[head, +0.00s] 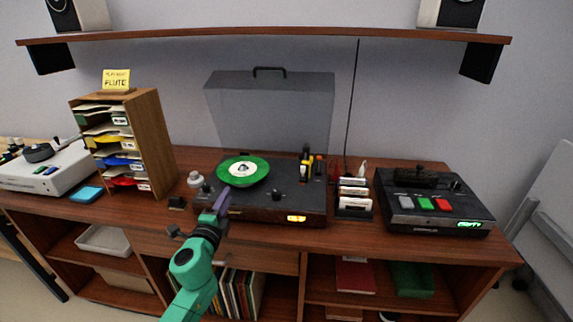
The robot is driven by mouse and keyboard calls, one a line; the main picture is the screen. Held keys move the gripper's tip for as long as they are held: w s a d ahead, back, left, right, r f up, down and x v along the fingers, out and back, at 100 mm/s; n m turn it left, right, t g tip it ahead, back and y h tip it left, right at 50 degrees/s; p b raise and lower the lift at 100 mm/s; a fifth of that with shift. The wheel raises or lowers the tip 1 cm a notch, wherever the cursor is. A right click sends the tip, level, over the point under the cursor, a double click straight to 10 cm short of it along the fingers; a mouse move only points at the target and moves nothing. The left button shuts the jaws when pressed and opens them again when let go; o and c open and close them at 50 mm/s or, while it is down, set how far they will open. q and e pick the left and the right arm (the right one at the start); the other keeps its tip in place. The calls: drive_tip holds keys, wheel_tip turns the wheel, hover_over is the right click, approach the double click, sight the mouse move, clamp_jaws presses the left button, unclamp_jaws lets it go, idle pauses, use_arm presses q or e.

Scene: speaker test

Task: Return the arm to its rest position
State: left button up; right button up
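My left arm (200,262), green with dark joints, reaches up from the bottom of the head view. Its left gripper (221,203) is at the front left corner of the record player (255,213), seen against its front edge. The gripper is small and seen nearly end-on, so I cannot tell whether its fingers are open or shut. No held object shows. A green record (243,172) with a pale label lies on the player, just beyond the gripper. My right gripper is not in view.
The wooden cabinet top (130,214) carries a paper sorter (151,150), a small card rack (354,207) and a dark device with coloured buttons (432,203). The player's clear lid (270,110) stands raised. A shelf (270,36) crosses above. Floor room shows at lower right.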

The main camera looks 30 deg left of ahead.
use_arm(q)
drive_tip(key=s+d+f+n+g, duration=0.6)
drive_tip(key=s+f+n+g, duration=0.25)
drive_tip(key=f+n, duration=0.3)
drive_tip(key=s+d+f+g+h, duration=0.5)
drive_tip(key=s+d+f+h, duration=0.1)
drive_tip(key=s+d, duration=0.55)
wheel_tip(320, 180, down, 23)
drive_tip(key=s+g+p, duration=0.1)
drive_tip(key=s, duration=0.1)
drive_tip(key=s+a+f+g+p, duration=0.1)
drive_tip(key=s+a+f, duration=0.1)
drive_tip(key=s+f, duration=1)
drive_tip(key=s, duration=0.4)
drive_tip(key=shift+s+f, duration=0.25)
